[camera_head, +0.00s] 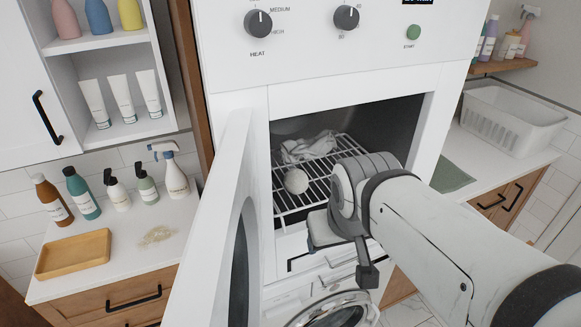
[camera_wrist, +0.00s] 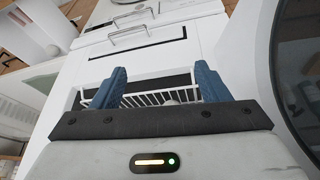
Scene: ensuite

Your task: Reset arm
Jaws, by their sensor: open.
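My gripper (camera_wrist: 160,88) is open and empty in the wrist view, its two blue fingers spread apart in front of the dryer opening. In the head view my arm reaches in from the right, and its end is at the front of the dryer (camera_head: 330,95); the fingers are hidden there. The dryer door (camera_head: 215,215) stands open to the left. Inside, a white wire rack (camera_head: 345,150) holds a crumpled white cloth (camera_head: 310,146) and a pale ball (camera_head: 297,181). The rack also shows between the fingers in the wrist view (camera_wrist: 148,98).
On the left counter stand several bottles (camera_head: 84,194), a wooden tray (camera_head: 72,254) and a small beige pile (camera_head: 156,236). On the right counter are a white basket (camera_head: 510,120) and a green cloth (camera_head: 450,175). A round-doored appliance (camera_head: 335,310) is below the dryer.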

